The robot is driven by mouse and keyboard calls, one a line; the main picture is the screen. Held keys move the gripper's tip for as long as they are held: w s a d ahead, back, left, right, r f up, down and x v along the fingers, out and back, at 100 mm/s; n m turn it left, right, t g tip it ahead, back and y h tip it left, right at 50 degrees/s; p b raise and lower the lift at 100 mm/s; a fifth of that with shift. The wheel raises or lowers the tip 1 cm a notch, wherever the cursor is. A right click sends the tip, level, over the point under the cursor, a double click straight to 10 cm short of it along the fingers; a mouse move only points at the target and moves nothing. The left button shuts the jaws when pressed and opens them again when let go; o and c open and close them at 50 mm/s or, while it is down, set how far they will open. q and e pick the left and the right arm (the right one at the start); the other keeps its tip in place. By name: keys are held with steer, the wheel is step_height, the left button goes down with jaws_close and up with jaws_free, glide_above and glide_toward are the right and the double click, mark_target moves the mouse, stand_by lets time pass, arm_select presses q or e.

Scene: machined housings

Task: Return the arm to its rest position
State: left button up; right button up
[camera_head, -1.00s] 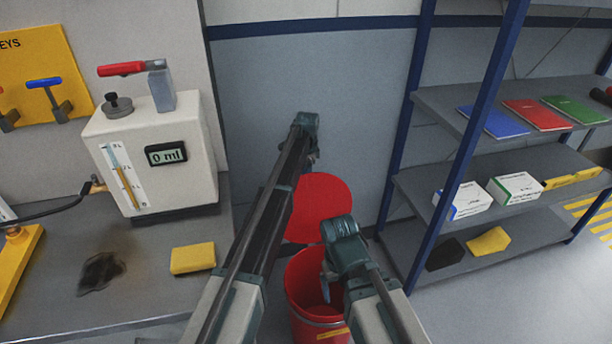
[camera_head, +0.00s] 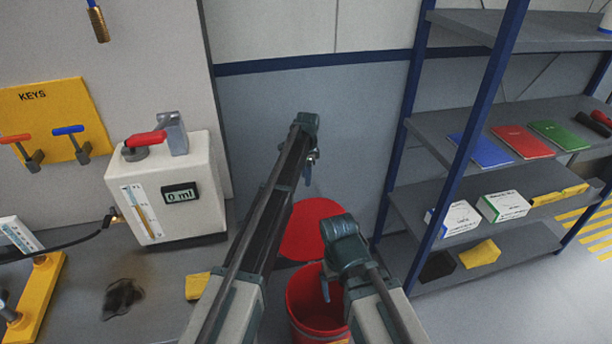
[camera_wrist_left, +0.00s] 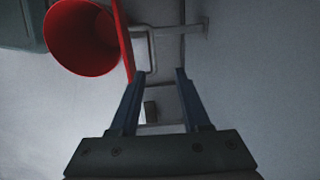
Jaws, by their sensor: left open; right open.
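My left gripper (camera_head: 308,178) hangs at the end of its raised arm in the head view, small and in front of the grey wall. In the left wrist view its two fingers (camera_wrist_left: 160,72) are apart with nothing between them. My right gripper (camera_head: 326,290) is lower in the head view, at the end of its bent arm, in front of the red bin. Its fingers are small and mostly seen edge-on, with no object visible in them. Both arms reach forward from the bottom of the head view.
A red bin (camera_head: 302,305) with a raised red lid (camera_head: 312,228) stands beyond the arms. Left is a bench with a white tester (camera_head: 170,190), a dark stain (camera_head: 121,298) and a yellow sponge (camera_head: 196,286), partly hidden by my left arm. Right is a blue-framed shelf (camera_head: 545,195).

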stand_by(0.3)
arm_select(q)
steer(key=s+r+n+g+y+p, duration=0.1)
steer(key=s+n, duration=0.9)
steer(key=s, duration=3.3)
steer(key=shift+s+a+n, duration=0.25)
steer(key=shift+s+n, duration=0.05)
steer(key=shift+a, duration=0.1)
